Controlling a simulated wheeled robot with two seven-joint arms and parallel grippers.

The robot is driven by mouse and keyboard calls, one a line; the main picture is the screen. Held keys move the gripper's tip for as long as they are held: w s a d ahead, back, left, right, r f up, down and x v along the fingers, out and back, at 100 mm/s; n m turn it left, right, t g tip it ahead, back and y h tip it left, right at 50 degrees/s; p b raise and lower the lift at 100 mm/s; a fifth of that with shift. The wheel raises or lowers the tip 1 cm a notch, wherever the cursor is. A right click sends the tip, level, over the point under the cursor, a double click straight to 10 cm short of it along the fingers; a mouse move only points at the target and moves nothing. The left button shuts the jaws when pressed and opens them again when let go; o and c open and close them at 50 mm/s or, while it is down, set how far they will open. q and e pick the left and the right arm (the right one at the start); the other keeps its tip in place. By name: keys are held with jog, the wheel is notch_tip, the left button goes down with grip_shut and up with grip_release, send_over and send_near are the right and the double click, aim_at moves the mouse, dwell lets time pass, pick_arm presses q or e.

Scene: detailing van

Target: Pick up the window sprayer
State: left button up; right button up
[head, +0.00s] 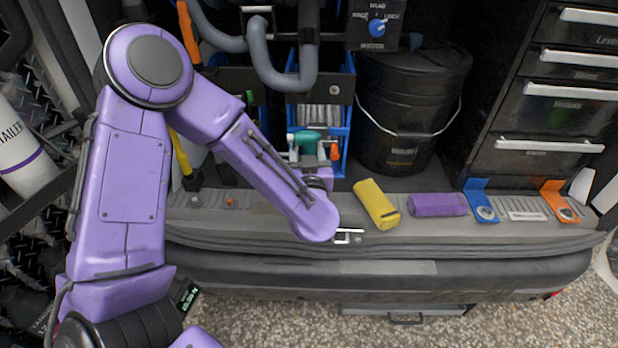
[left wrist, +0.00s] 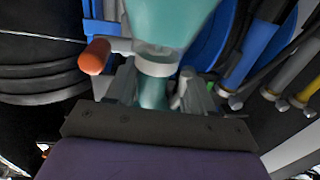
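The window sprayer (head: 306,139) looks teal with a pale collar and an orange tip, and stands by a blue caddy at the middle back of the head view. It also shows in the left wrist view (left wrist: 170,20), close up, with its orange tip to the left. My left gripper (head: 312,161) is at the sprayer, partly hidden by my purple forearm. In the left wrist view its fingers (left wrist: 158,95) stand apart on both sides of the sprayer's neck, with a small gap on the right. The sprayer's lower part is hidden in the head view. My right gripper is not in view.
A black bucket (head: 398,135) stands right of the blue caddy (head: 348,95). A yellow cloth (head: 376,204), a purple cloth (head: 437,205), a blue bracket (head: 481,205) and an orange bracket (head: 560,203) are along the van's sill. Grey hoses (head: 262,55) hang above. Drawers (head: 550,110) are at right.

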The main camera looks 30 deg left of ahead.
aim_at(308, 143)
pick_arm(q)
notch_tip(308, 143, up, 4)
jog(key=shift+w+p, duration=0.1)
jog(key=shift+p, duration=0.85)
jog(key=s+d+r+p, duration=0.1)
jog(key=s+d+r, duration=0.2)
jog(key=s+d+r+p, duration=0.1)
jog(key=s+d+r, duration=0.2)
jog(key=d, duration=0.1)
jog(key=s+d+r+p, duration=0.1)
jog(key=s+d+r, duration=0.2)
jog(key=shift+s+d, duration=0.2)
jog(key=shift+d, duration=0.1)
jog(key=o, duration=0.3)
jog(key=shift+c, duration=1.4)
